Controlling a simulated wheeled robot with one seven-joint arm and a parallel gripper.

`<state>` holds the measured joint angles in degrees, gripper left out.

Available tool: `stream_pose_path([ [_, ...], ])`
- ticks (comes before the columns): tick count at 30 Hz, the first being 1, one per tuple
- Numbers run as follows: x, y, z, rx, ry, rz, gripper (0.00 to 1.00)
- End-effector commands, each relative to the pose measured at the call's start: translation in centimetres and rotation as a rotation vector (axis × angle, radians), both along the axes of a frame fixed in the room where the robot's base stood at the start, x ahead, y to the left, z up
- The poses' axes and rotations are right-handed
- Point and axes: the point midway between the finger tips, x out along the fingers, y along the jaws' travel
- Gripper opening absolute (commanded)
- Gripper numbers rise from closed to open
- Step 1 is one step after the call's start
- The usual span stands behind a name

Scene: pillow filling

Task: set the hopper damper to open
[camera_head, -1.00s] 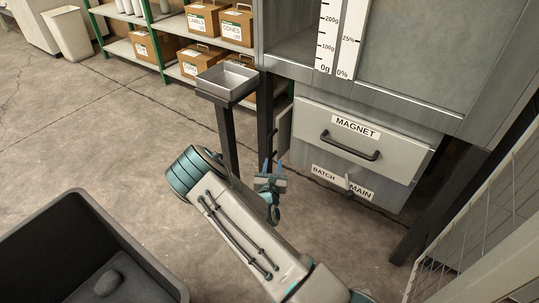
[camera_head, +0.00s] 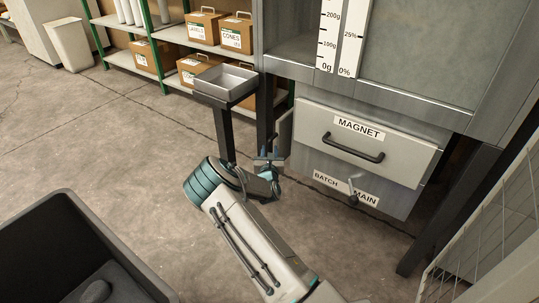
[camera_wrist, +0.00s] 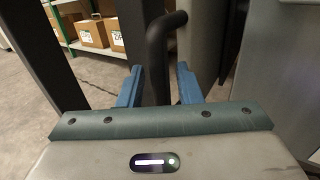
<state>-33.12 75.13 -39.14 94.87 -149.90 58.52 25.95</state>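My gripper (camera_head: 270,155) is low at the left side of the grey machine, fingers pointing forward. In the wrist view its two blue fingers (camera_wrist: 159,84) are spread apart. A dark bar handle (camera_wrist: 155,58) with a bent top stands upright between them in the picture, joined to a pale grey panel (camera_wrist: 205,45). Gaps show on both sides of the bar, and I cannot tell whether it lies fully between the fingertips. A grey side plate (camera_head: 285,130) shows just above my gripper in the head view. No damper label is visible.
The MAGNET drawer (camera_head: 320,125) has a dark handle. A metal tray (camera_head: 228,80) on a post stands left of the machine. A dark bin (camera_head: 60,225) is at the lower left. The floor between is clear.

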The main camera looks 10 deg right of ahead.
Motion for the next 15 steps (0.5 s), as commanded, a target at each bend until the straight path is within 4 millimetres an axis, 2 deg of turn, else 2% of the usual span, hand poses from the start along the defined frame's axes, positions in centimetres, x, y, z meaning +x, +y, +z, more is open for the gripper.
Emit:
stream_pose_path([
  [11,0.53,-0.13,0.03,0.0,0.001,0.0,0.32],
  [14,0.52,-0.12,0.03,0.0,0.0,0.0,0.04],
  [15,0.52,-0.12,0.03,0.0,0.0,0.0,0.0],
])
